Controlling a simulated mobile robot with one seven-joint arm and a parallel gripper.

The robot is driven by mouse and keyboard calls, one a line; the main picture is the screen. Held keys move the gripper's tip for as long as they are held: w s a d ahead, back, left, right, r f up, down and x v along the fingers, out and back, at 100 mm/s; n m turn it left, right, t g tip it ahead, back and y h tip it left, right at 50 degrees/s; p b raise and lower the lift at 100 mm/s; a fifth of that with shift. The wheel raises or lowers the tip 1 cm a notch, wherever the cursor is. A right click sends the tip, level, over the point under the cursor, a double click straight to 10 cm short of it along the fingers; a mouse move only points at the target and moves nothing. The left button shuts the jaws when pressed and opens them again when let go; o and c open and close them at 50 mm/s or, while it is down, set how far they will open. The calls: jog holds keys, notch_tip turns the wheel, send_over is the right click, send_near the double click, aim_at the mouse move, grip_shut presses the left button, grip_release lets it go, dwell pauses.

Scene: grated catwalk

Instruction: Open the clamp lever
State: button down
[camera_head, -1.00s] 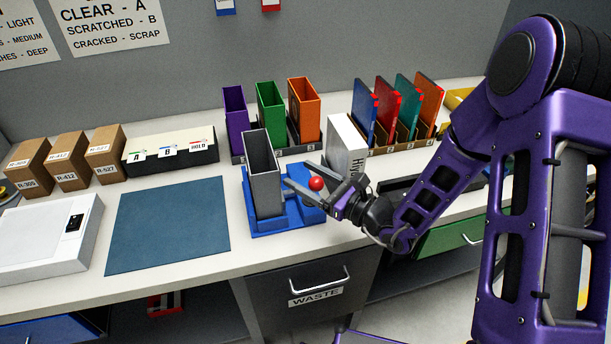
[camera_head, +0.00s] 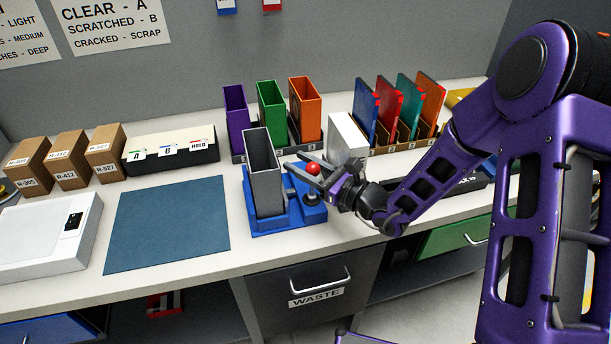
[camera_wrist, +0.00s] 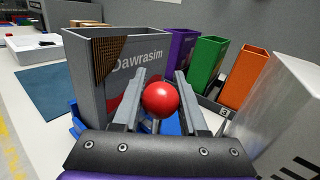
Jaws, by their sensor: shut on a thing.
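The clamp lever's red ball knob (camera_head: 313,168) sits atop a dark post on the right side of a blue fixture (camera_head: 288,222). A grey open-topped box (camera_head: 266,185) stands upright in the fixture. My gripper (camera_head: 306,168) reaches in from the right with its fingers either side of the knob, shut on it. In the wrist view, the red knob (camera_wrist: 161,99) sits between the two grey fingers. The grey box (camera_wrist: 95,80), with the word "Dawrasim" and a brown perforated patch, is just beyond. The lower lever is mostly hidden there.
Purple, green (camera_head: 271,112) and orange boxes stand in a rack behind the fixture. A white box (camera_head: 346,138) stands close behind my gripper. Coloured binders (camera_head: 398,108) are at the back right. A blue mat (camera_head: 167,225) lies clear to the left.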

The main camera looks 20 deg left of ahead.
jog(key=shift+w+f, duration=0.35)
jog(key=shift+f, duration=0.1)
jog(key=shift+c, duration=2.3)
grip_release()
jog(key=shift+r, duration=0.1)
jog(key=v, duration=1.7)
jog(key=shift+s+r, duration=0.15)
jog(key=shift+r, duration=0.05)
jog(key=shift+d, duration=0.15)
